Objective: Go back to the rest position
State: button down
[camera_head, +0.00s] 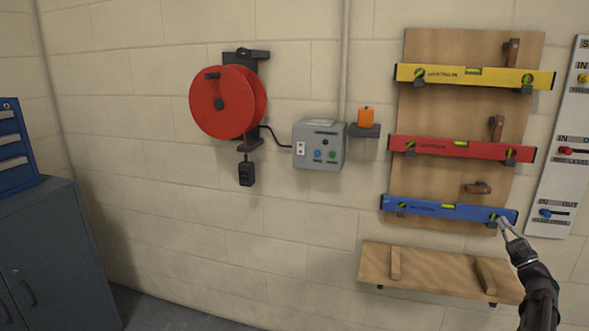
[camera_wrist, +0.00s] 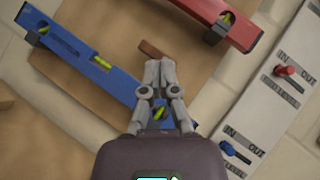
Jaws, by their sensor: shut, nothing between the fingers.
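My gripper (camera_head: 503,225) is shut and empty. In the head view its tips are at the right end of the blue spirit level (camera_head: 440,209), which rests on brackets low on the wooden board. In the wrist view my gripper (camera_wrist: 160,68) points up the picture and covers the right end of the blue level (camera_wrist: 85,58). I cannot tell whether the fingertips touch the level or stand in front of it.
Yellow (camera_head: 475,77) and red (camera_head: 462,149) levels hang above. A white IN/OUT panel (camera_head: 565,120) is at right. A wooden shelf (camera_head: 440,272) juts out below. A red reel (camera_head: 222,102), grey box (camera_head: 318,146) and grey cabinet (camera_head: 55,250) are to the left.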

jog(key=w+a+f+n+g+y, duration=0.15)
jog(key=a+f+n+g, duration=0.3)
jog(key=a, duration=0.55)
jog(key=w+a+f+n+g+y, duration=0.1)
jog(key=a+f+n+g+y, duration=0.3)
jog(key=a, duration=0.6)
jog(key=w+a+f+n+g+y, duration=0.15)
jog(key=a+f+n+g, duration=0.3)
jog(key=a, duration=0.65)
jog(key=s+a+f+n+g+h, duration=0.3)
jog(key=s+a+f+n+g, duration=0.25)
jog(key=a+f, duration=0.45)
jog(key=s+a+f+n+g+h, duration=0.3)
jog(key=s+h, duration=0.1)
jog(key=s, duration=0.2)
jog(key=s+a+f+n+g+h, duration=0.3)
jog(key=s+h, duration=0.2)
jog(key=s, duration=0.1)
notch_tip(320, 180, up, 26)
jog(key=p, duration=2.6)
jog(key=shift+w+d+r+y, duration=0.15)
jog(key=shift+w+r+y, duration=0.1)
jog(key=shift+w+y, duration=0.05)
